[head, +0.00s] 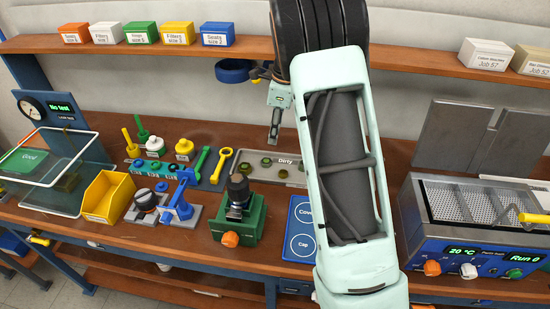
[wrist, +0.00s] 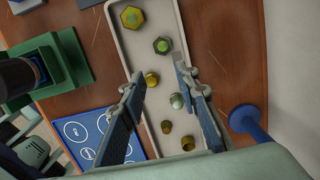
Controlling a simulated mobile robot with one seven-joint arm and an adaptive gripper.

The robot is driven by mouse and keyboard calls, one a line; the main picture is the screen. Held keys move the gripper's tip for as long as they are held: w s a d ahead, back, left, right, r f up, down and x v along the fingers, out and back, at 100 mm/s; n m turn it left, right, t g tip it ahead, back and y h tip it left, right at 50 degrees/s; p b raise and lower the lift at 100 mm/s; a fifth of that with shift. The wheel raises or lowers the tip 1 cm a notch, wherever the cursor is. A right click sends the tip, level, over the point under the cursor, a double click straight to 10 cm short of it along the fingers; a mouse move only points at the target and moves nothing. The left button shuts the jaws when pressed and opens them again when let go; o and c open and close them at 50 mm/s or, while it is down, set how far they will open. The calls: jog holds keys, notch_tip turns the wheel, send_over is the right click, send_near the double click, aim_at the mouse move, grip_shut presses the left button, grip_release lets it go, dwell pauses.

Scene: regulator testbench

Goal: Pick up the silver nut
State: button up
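In the wrist view, several hex nuts and round fittings lie in a long pale tray (wrist: 122,42). A greyish-silver nut with a green middle (wrist: 177,100) lies in it, near my right finger; a similar grey-green hex nut (wrist: 162,45) lies farther up, so I cannot be sure which is the silver nut. The tray, marked "Dirty", also shows in the head view (head: 298,181), its right end partly hidden by my arm. My gripper (wrist: 158,74) is open and empty above the tray, its fingers on either side of the parts. It points down in the head view (head: 273,140).
A green fixture with a black top (head: 238,200) and a blue mat (head: 300,240) stand in front of the tray. Wrenches (head: 220,165) lie to its left. A blue round holder (head: 232,71) hangs behind. A blue-fronted cleaning bath (head: 480,255) is at right.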

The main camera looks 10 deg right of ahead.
jog(key=w+f, duration=0.1)
jog(key=f, duration=0.1)
send_over(267, 161)
jog(key=f, duration=0.4)
jog(key=shift+s+d+f, duration=0.1)
jog(key=shift+s+d, duration=0.15)
jog(key=shift+d, duration=0.05)
jog(key=shift+w+a+f+p, duration=0.15)
jog(key=shift+f+p, duration=0.3)
jog(key=shift+f, duration=1.1)
jog(key=shift+w+a+f+p, duration=0.1)
jog(key=shift+f+p, duration=0.35)
jog(key=shift+f, duration=1.05)
jog(key=shift+c, duration=0.3)
grip_shut()
